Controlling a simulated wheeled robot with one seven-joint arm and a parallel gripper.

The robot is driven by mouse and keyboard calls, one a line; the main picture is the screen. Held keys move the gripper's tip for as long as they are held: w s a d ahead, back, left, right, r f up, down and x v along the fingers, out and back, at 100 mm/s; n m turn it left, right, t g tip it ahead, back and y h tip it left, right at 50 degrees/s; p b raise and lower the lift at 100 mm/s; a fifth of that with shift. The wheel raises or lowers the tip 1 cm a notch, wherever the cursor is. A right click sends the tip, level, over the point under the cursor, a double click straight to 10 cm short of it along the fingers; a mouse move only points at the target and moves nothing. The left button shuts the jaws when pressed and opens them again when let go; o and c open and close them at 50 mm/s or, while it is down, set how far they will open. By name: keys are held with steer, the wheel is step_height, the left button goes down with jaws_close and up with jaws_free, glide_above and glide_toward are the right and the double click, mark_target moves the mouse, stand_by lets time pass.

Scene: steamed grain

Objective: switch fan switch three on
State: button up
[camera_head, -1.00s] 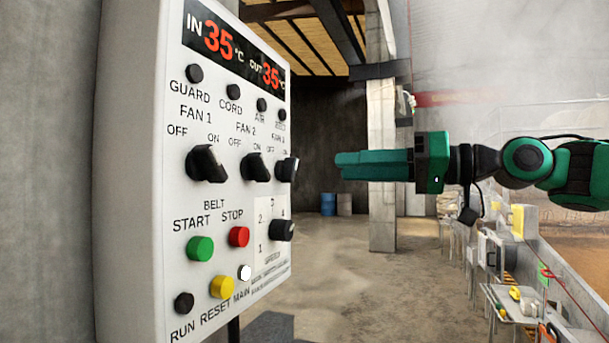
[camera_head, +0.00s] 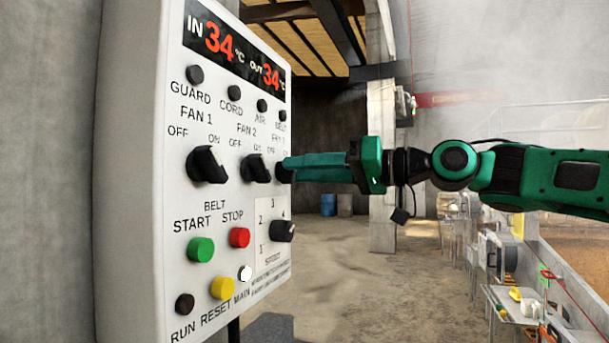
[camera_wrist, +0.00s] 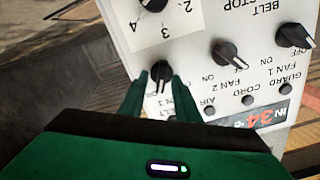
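The fan 3 switch is a black rotary knob (camera_head: 284,172) at the right end of the fan row on the white control panel (camera_head: 150,290). It also shows upside down in the wrist view (camera_wrist: 161,71). My gripper (camera_head: 284,163) reaches it from the right, and its green fingertips overlap the knob in the head view. In the wrist view my gripper (camera_wrist: 160,76) has one finger on each side of the knob, apart, with no clear squeeze visible. The fingers partly hide the FAN 3 lettering, and the knob's exact setting is hard to read.
The fan 2 knob (camera_head: 256,168) sits close to the left of my fingertips, with the fan 1 knob (camera_head: 207,165) beyond it. The speed knob (camera_head: 283,230) is just below. Open floor lies right of the panel, near a concrete pillar (camera_head: 382,170).

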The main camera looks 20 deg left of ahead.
steer(key=shift+a, duration=0.4)
steer(key=shift+c, duration=0.6)
jaws_close()
steer(key=shift+w+d+m, duration=0.1)
steer(key=shift+w+m, duration=0.1)
steer(key=shift+m, duration=1.3)
steer(key=shift+f, duration=0.1)
steer(key=shift+o, duration=0.6)
jaws_free()
steer(key=shift+w, duration=0.1)
